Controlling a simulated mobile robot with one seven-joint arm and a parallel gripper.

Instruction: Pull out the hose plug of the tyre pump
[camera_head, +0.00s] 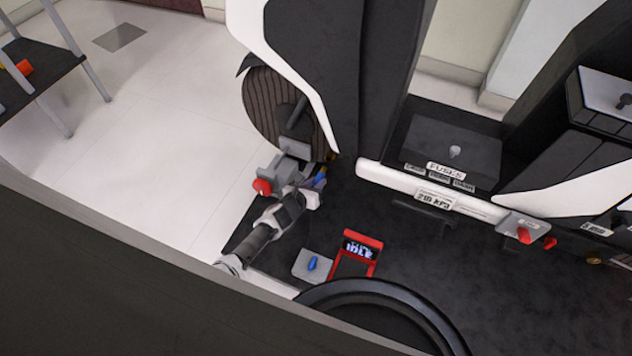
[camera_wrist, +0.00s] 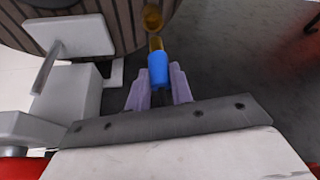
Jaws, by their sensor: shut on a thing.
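My gripper (camera_wrist: 158,98) is shut on the blue hose plug (camera_wrist: 158,69), which sits between its pale fingers. The plug's brass tip (camera_wrist: 156,43) points at a round brass socket (camera_wrist: 152,17) near the wheel; a narrow gap seems to lie between them, but contact is hard to judge. In the head view my gripper (camera_head: 313,188) is beside the wheel's lower right, with a bit of the blue plug (camera_head: 321,178) showing. The red unit with a lit display (camera_head: 358,254), apparently the tyre pump, sits on the dark floor. No hose is clearly visible.
The ribbed wheel (camera_head: 262,105) stands just beyond my gripper. A grey bracket with a red knob (camera_head: 263,187) is close on the left. A grey block with a blue lever (camera_head: 313,264) sits beside the pump. A fuse box (camera_head: 450,145) is to the right.

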